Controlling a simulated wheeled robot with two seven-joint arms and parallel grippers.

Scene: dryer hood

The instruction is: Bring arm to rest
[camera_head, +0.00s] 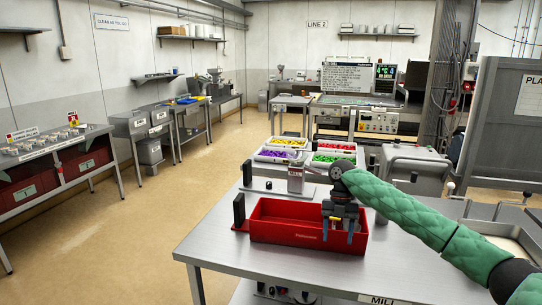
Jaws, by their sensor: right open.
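My right arm, in a green quilted sleeve, comes in from the right. Its gripper (341,226) points down over a red bin (279,231) on the steel table (215,244). The jaws are open, and the fingers hang in front of or inside the bin's right part; I cannot tell how deep. Something small and yellow shows near the fingers, too small to identify. My left gripper is not in view.
White trays with yellow, purple, red and green pieces (333,159) stand behind the bin. Black upright posts (239,210) stand left of the bin. A grey metal box (414,170) is behind my arm. The table's left front is clear.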

